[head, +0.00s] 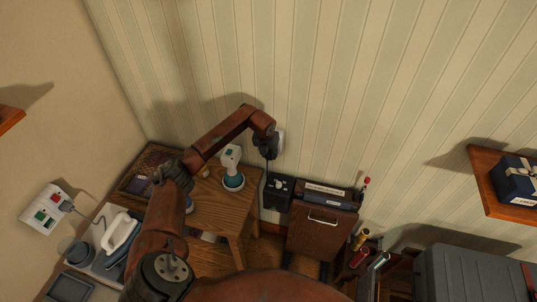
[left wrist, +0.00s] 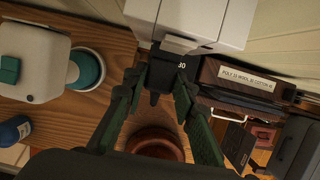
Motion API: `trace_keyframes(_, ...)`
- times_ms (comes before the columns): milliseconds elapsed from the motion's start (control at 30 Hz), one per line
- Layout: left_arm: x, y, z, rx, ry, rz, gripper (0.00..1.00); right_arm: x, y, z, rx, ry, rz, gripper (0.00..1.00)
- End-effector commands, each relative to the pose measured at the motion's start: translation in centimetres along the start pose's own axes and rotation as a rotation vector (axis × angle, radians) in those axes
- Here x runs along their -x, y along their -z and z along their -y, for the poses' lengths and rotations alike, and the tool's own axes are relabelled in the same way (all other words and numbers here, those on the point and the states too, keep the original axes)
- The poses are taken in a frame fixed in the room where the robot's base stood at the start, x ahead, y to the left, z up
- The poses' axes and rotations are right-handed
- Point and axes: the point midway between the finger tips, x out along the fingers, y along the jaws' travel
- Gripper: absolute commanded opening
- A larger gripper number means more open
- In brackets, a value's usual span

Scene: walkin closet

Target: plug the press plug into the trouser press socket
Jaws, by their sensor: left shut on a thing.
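The trouser press socket, a white box on the striped wall, shows in the head view (head: 280,138) partly behind my left gripper (head: 268,150). In the left wrist view it is the white block (left wrist: 195,22) at the top. My left gripper (left wrist: 160,88) is shut on the small black press plug (left wrist: 157,78), whose top end is close to the socket's lower face. I cannot tell whether the plug is seated in the socket. In the head view the plug is hidden by the fingers. My right gripper is not in view.
Below the socket are a black box (head: 278,190) and the brown trouser press (head: 318,228). A wooden table (head: 222,208) with a white and teal steamer (head: 232,170) stands left of them. A wooden shelf (head: 490,160) with a blue box is at the right.

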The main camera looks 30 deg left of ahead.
Motion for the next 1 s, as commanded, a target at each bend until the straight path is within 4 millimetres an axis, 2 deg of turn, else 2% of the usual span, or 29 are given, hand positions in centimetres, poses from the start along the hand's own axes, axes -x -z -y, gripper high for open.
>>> trace_keyframes(1000,-0.35,-0.86,0.05,-0.001,0.001,0.0,0.0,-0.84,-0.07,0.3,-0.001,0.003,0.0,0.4)
